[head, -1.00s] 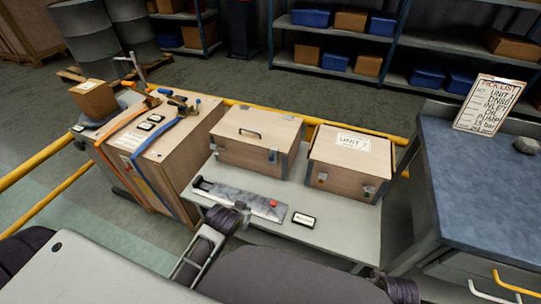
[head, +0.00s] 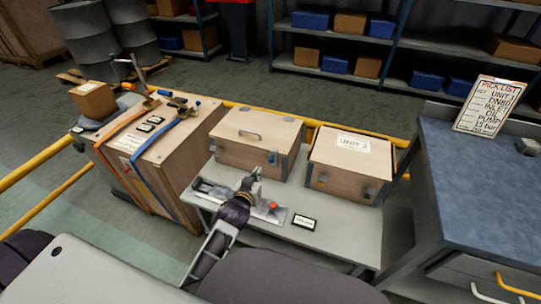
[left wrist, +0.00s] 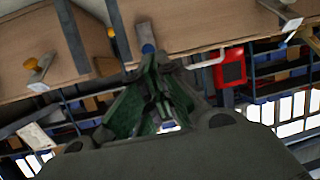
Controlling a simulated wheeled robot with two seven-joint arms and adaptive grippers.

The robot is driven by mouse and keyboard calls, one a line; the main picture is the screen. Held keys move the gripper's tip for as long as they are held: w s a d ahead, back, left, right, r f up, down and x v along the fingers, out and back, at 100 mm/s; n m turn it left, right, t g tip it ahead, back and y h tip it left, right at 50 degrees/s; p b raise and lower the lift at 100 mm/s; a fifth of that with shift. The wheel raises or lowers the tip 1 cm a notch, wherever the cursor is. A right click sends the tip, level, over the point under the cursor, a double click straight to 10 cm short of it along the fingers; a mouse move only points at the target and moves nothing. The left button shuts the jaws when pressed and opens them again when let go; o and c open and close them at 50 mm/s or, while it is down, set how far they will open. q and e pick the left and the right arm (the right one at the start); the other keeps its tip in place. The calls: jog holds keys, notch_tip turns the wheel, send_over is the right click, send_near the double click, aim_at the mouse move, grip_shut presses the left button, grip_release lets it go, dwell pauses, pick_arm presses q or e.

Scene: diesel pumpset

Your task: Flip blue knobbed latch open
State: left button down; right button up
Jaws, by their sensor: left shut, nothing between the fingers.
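The blue knobbed latch (head: 272,157) is on the front of the left wooden box (head: 245,150), near its right corner. In the left wrist view its blue knob (left wrist: 148,48) shows just beyond my fingertips. My left gripper (head: 256,172) is shut and empty, in front of that box and just below and left of the latch in the head view. In the left wrist view its fingers (left wrist: 150,62) point at the knob and overlap the latch's surroundings; I cannot tell whether they touch. My right gripper is out of view.
A metal plate with a red button (head: 273,205) and a small label (head: 303,222) lie on the pale table (head: 340,235). A large strapped crate (head: 165,165) stands at left.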

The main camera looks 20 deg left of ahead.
aim_at(272, 151)
pick_arm(q)
jog(key=shift+w+d+r+t+h, duration=0.15)
jog(key=shift+w+d+r+t, duration=0.25)
jog(key=shift+w+t, duration=0.15)
jog(key=shift+w+d+r+t+h, duration=0.15)
jog(key=shift+w+d+r+t, duration=0.15)
jog(key=shift+w+r+t, duration=0.25)
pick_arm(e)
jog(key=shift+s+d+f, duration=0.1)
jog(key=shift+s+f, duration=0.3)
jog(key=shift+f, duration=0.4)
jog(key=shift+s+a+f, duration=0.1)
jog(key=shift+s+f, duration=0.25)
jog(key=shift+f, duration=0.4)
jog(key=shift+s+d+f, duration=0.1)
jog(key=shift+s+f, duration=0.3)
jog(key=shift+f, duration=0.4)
pick_arm(q)
jog(key=shift+w+f, duration=0.2)
